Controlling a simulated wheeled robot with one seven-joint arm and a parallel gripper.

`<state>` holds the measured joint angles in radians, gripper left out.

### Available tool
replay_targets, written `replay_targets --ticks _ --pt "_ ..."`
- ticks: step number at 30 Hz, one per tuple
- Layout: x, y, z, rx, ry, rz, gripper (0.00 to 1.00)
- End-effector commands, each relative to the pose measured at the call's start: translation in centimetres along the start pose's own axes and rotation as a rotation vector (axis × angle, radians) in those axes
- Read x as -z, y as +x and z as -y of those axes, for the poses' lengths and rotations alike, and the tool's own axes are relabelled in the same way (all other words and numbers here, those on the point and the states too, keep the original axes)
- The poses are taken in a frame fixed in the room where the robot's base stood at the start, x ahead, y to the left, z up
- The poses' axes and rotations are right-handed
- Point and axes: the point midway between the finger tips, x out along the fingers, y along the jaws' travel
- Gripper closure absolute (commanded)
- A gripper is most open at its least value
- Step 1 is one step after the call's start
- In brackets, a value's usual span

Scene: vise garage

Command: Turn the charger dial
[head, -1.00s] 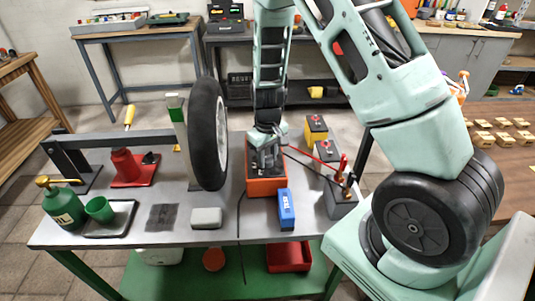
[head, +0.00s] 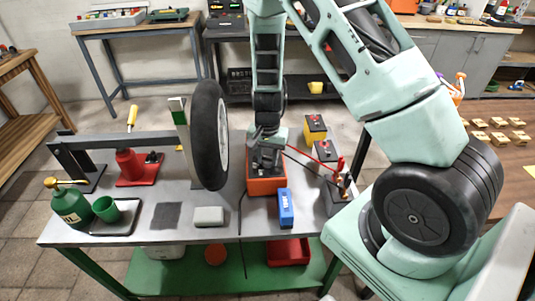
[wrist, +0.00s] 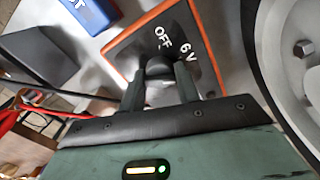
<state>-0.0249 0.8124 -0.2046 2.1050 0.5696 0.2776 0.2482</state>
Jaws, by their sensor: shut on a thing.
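The charger (head: 266,187) is an orange-edged box with a dark panel on the workbench, right of the wheel. In the wrist view its panel (wrist: 140,49) shows the white labels OFF and 6V. The dial (wrist: 158,68) is a dark knob on that panel, mostly covered by the fingers. My gripper (head: 265,158) points down onto the charger. In the wrist view my gripper (wrist: 161,82) has its two dark fingers on either side of the dial, shut on it. The dial's exact pointing direction is hidden.
The wheel (head: 208,135) stands upright close left of my gripper. A blue box (head: 286,208) lies in front of the charger. Batteries (head: 315,130) with a red cable stand to the right. An oil can (head: 70,205) and green cup are at the far left.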

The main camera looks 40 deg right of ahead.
Motion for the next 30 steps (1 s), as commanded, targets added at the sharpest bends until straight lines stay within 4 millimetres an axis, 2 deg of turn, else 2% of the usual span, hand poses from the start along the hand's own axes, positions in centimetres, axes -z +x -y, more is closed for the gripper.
replay_targets --ticks 15,22,30 --pt "0.15 -0.3 0.07 0.003 0.436 -0.004 0.91" --pt "0.16 -0.22 0.09 0.003 0.55 -0.004 0.91" --pt "0.19 -0.17 0.11 0.004 0.604 -0.004 0.91"
